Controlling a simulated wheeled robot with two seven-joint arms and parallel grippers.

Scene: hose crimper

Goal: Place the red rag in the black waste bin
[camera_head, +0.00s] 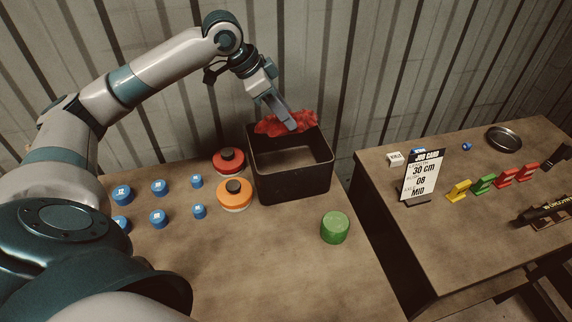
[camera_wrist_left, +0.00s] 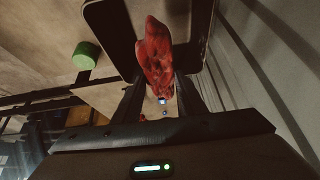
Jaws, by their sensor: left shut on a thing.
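The red rag (camera_head: 287,123) is crumpled and held by my left gripper (camera_head: 290,122) at the back rim of the black waste bin (camera_head: 292,188). My left gripper is shut on the rag, its fingers pointing down. In the left wrist view the rag (camera_wrist_left: 155,58) sits between the two fingers, with the dark bin (camera_wrist_left: 112,32) around and behind it. The bin is an open box standing on the left table. I cannot tell whether the rag touches the rim. My right gripper is not in view.
Left of the bin stand a red-topped pot (camera_head: 229,161), an orange-topped pot (camera_head: 235,194) and several blue caps (camera_head: 158,187). A green cylinder (camera_head: 334,228) stands in front. A gap separates the right table (camera_head: 400,233), with its job card (camera_head: 424,176). A corrugated wall (camera_head: 380,60) is close behind.

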